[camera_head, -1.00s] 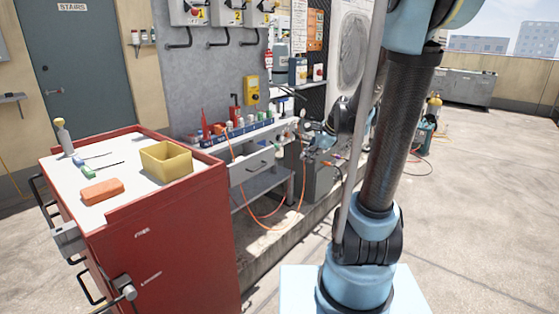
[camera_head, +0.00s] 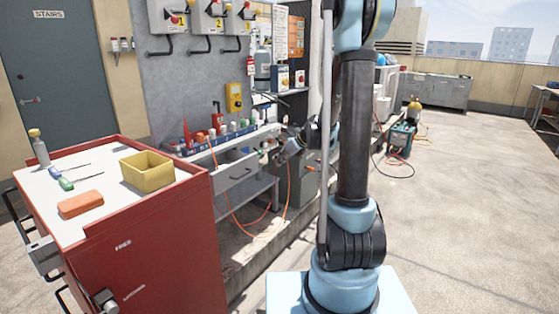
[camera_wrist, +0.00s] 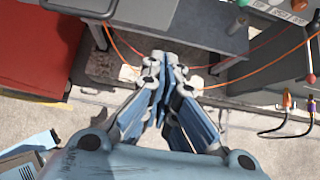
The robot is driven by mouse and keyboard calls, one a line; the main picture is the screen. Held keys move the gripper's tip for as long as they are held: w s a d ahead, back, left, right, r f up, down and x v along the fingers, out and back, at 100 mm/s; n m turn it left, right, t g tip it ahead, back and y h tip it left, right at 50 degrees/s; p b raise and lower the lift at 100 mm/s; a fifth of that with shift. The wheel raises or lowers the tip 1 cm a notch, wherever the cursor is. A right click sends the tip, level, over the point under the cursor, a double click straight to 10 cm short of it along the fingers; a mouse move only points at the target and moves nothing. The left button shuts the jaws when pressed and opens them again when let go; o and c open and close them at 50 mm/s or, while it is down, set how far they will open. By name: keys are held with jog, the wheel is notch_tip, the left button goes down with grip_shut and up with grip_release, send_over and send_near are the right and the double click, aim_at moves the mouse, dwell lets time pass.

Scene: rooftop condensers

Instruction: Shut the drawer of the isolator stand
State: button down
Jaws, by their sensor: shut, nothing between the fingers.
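The isolator stand (camera_head: 262,190) is a grey bench beneath the panel of numbered isolators. Its pale drawer (camera_head: 236,174) stands out from the stand's front and has a dark bar handle. Part of the drawer front and handle also shows at the top left of the wrist view (camera_wrist: 85,6). My gripper (camera_wrist: 160,72) is shut and empty, apart from the drawer, below and right of it in the wrist view. In the head view, the gripper end is small and dark to the right of the drawer; its fingertips are hard to make out.
A red tool cabinet (camera_head: 150,260) stands left of the stand, with a yellow bin (camera_head: 147,172) on top. Orange hoses (camera_head: 288,205) hang around the stand's lower shelf. A grey cabinet (camera_head: 303,180) stands to its right. Open floor (camera_head: 470,210) lies on the right.

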aim_at(239, 156)
jog(key=shift+w+a+f, duration=0.8)
jog(key=shift+w+a, duration=0.1)
jog(key=shift+a, duration=0.25)
jog(key=shift+w+a+f, duration=0.8)
jog(key=shift+w+a, duration=0.1)
jog(key=shift+a, duration=0.3)
jog(key=shift+w+a+f, duration=0.8)
jog(key=shift+w+a, duration=0.1)
jog(key=shift+a, duration=0.25)
jog(key=shift+w+a, duration=0.1)
jog(key=w+a, duration=0.2)
jog(key=a, duration=0.1)
jog(key=w+a, duration=0.3)
jog(key=a, duration=0.1)
jog(key=w+a, duration=0.3)
jog(key=a, duration=0.1)
jog(key=shift+w, duration=0.25)
jog(key=shift+w+a, duration=0.45)
jog(key=shift+a, duration=0.1)
jog(key=shift+r, duration=0.1)
